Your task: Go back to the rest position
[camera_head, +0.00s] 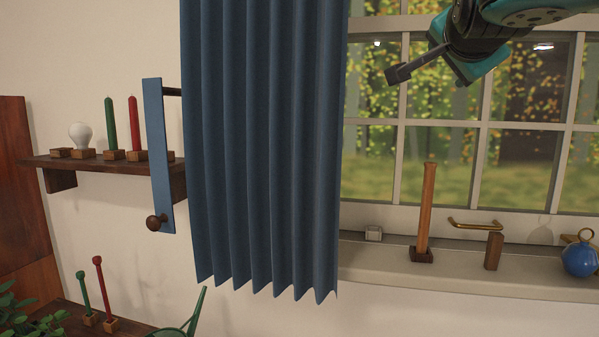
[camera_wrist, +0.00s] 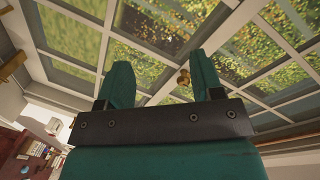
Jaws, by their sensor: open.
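My gripper (camera_wrist: 160,82) is open in the wrist view, with its two teal fingers spread apart and nothing between them except the window behind. In the head view my arm reaches in from the top right, in front of the window (camera_head: 480,165). A dark bar with a small block at its end sticks out to the left from it. The gripper is above the windowsill and apart from the things on it.
A blue curtain (camera_head: 262,140) hangs left of my arm. A shelf (camera_head: 100,165) with candles is at left.

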